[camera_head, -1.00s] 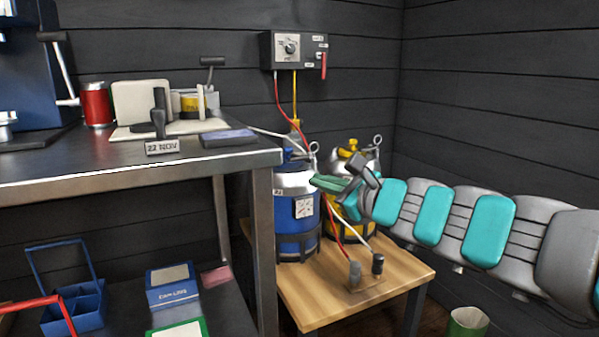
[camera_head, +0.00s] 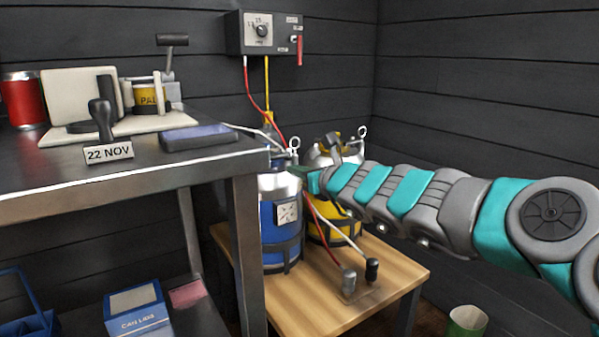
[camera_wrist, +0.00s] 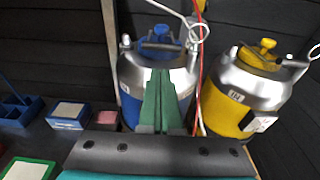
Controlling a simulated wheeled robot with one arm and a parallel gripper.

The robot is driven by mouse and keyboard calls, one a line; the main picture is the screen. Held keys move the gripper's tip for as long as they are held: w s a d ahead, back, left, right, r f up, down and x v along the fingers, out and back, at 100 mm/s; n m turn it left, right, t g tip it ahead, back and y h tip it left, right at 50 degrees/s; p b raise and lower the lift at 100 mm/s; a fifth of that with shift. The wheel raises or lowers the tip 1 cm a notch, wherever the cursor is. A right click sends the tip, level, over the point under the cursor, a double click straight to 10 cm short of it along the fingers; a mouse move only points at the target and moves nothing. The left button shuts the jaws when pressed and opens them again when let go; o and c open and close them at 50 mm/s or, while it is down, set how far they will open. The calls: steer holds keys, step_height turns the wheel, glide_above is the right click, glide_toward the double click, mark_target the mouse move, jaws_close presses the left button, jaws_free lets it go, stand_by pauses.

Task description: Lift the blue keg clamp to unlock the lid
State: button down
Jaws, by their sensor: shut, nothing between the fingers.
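The blue keg (camera_head: 279,222) stands on the wooden stand, with a silver top and a blue lid. It also shows in the wrist view (camera_wrist: 131,105), where its clamp (camera_wrist: 157,46) with a metal bar sits on the lid. My gripper (camera_wrist: 162,72) has green fingers that are shut and empty. In the wrist view they point at the front of the blue keg's silver shoulder, below the clamp in the picture. In the head view my gripper (camera_head: 304,174) is beside the keg's top, and the clamp is partly hidden. I cannot tell if the fingers touch the keg.
A yellow keg (camera_wrist: 231,108) stands close on the right, with red and white hoses between the kegs. A steel bench (camera_head: 150,181) is close on the left. A control box (camera_head: 264,33) hangs above.

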steer(key=shift+p+x, duration=0.35)
steer(key=shift+x, duration=2.85)
steer(key=shift+r, duration=0.1)
steer(key=shift+r+p, duration=0.35)
steer(key=shift+p, duration=0.65)
steer(key=shift+g+p, duration=0.3)
steer(key=shift+p, duration=0.45)
